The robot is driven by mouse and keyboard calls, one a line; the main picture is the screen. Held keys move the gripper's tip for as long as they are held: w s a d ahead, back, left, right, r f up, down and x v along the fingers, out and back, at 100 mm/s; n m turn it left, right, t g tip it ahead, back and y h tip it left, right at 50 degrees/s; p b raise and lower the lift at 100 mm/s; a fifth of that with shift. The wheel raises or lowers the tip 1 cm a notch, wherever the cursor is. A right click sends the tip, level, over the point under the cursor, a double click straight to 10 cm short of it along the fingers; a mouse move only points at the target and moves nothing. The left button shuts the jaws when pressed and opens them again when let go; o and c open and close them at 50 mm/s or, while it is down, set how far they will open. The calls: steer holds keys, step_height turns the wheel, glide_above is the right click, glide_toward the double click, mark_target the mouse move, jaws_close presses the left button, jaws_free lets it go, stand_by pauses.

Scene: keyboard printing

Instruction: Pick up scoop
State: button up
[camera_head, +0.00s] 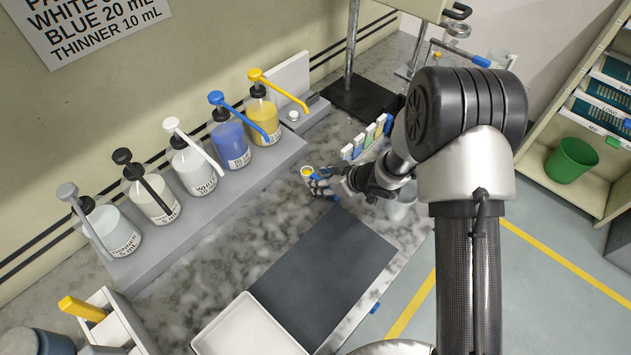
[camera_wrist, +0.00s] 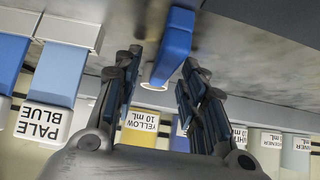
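A blue bar-like handle (camera_wrist: 175,45), which looks like the scoop, stands between the fingers of my gripper (camera_wrist: 160,82) in the wrist view. A small round pale-rimmed end (camera_wrist: 154,86) shows at its lower end. The fingers are spread on either side, with a clear gap on the left; the right finger is close to the handle, and contact cannot be told. In the head view my gripper (camera_head: 320,186) is low over the marble counter, beside a small round yellow-topped end (camera_head: 307,171). The rest of the scoop is mostly hidden there by the fingers.
Pump bottles (camera_head: 192,165) line a grey ledge (camera_head: 205,220) at left. Coloured, white-topped pieces (camera_head: 367,139) stand behind my gripper. A dark mat (camera_head: 325,265) and white tray (camera_head: 248,330) lie in front. A black stand base (camera_head: 360,98) is behind.

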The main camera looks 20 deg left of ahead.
steer(key=shift+c, duration=0.5)
jaws_close()
steer(key=shift+r, duration=0.1)
step_height(320, 180, up, 20)
steer(key=p, duration=0.8)
steer(key=shift+p, duration=0.3)
steer(key=c, duration=0.6)
jaws_free()
jaws_close()
steer(key=shift+d, duration=0.1)
